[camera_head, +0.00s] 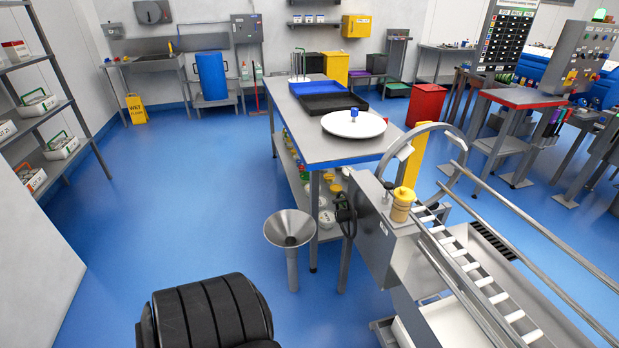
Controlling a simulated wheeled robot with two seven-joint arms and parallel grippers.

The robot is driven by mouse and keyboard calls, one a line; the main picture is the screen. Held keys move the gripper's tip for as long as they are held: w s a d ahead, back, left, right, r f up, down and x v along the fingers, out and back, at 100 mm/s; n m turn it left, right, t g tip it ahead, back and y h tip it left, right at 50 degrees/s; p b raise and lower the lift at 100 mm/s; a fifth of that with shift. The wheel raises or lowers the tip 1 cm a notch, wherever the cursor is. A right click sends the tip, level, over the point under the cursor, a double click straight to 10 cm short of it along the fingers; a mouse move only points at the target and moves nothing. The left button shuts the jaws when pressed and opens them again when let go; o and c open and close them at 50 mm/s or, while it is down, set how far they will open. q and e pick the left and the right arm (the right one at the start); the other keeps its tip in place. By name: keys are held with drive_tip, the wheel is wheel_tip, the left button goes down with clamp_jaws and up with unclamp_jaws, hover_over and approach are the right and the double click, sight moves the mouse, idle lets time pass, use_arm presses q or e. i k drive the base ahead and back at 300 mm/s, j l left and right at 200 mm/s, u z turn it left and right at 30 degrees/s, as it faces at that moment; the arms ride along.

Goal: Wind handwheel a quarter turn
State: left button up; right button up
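A dark handwheel (346,214) is on the left side of the grey conveyor machine (372,228), seen nearly edge-on, so its exact angle cannot be told. A yellow cylindrical part (402,205) stands on top of the machine housing. A large grey hoop arches over the machine's rails behind it. Neither of my grippers is in view, and nothing is seen touching the handwheel.
A grey funnel (290,229) on a post stands just left of the handwheel. A blue-edged table (312,141) with a white round tray (338,131) and a black tray is behind. Open blue floor (185,195) lies to the left. A shelf rack stands at far left.

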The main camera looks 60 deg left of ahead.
sight(348, 214)
drive_tip(key=u, duration=1.55)
